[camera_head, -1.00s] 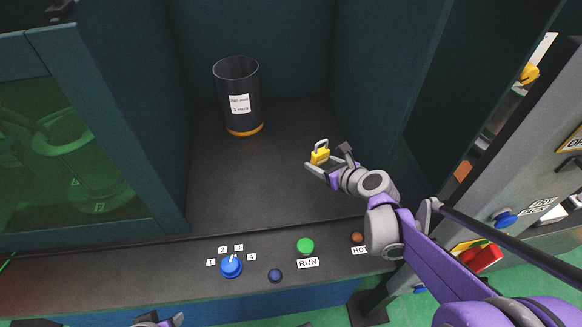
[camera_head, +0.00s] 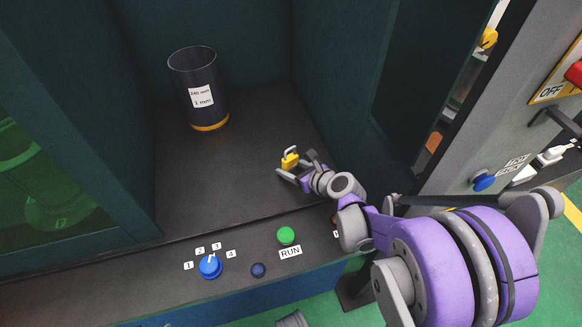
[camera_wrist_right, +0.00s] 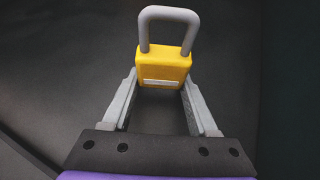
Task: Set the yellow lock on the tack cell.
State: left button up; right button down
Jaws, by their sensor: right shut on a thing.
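The yellow lock (camera_head: 289,161) has a grey shackle pointing up. My right gripper (camera_head: 293,169) is shut on its body, above the dark floor of the cell (camera_head: 235,170). In the right wrist view the lock (camera_wrist_right: 163,70) sits between the two finger ends (camera_wrist_right: 161,85), with its shackle free and closed-looking. At the right edge of the head view is a grey cabinet (camera_head: 470,150) with a yellow OFF plate (camera_head: 552,91) and a partly cut-off red handle (camera_head: 575,74). My left gripper cannot be made out.
The front ledge carries a blue knob (camera_head: 210,266), a small dark blue button (camera_head: 258,270) and a green RUN button (camera_head: 286,235). A blue button (camera_head: 484,181) is on the cabinet.

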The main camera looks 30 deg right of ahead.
jog(key=shift+f+b, duration=0.3)
jog(key=shift+f, duration=0.15)
jog(key=shift+c, duration=0.8)
grip_release()
jog(key=shift+s+a, duration=0.15)
jog(key=shift+r, duration=0.25)
jog(key=shift+r+p, duration=0.5)
jog(key=shift+p, duration=0.2)
jog(key=p+v, duration=0.2)
jog(key=v, duration=0.9)
jog(key=shift+s, duration=0.3)
